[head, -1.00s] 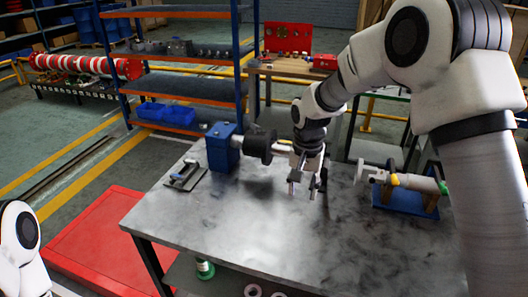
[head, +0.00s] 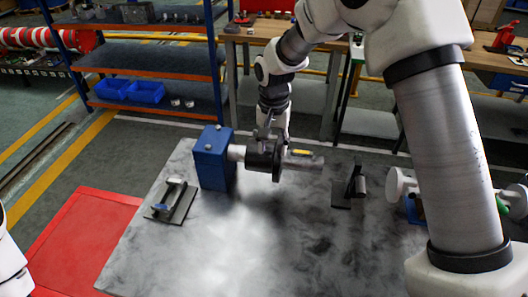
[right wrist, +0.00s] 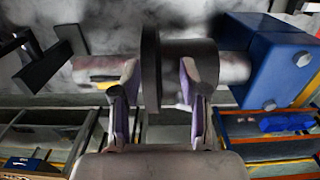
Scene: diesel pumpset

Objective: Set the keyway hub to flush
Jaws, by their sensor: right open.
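The keyway hub (head: 263,156) is a dark grey cylinder with a wider flange, on a light shaft (head: 303,162) that sticks out of a blue block (head: 213,160). A yellow key (head: 302,153) lies along the top of the shaft's free end. My right gripper (head: 266,128) is open at the hub from its far side. In the right wrist view its fingers (right wrist: 160,85) stand apart on either side of the hub's flange (right wrist: 151,65). I cannot tell whether they touch it. My left gripper is out of view.
A small tool on a dark plate (head: 172,200) lies left of the block. A dark stand (head: 350,190) is right of the shaft's end. A grey-and-green cylinder unit (head: 403,187) is partly hidden by my right arm. The front of the table (head: 260,255) is clear.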

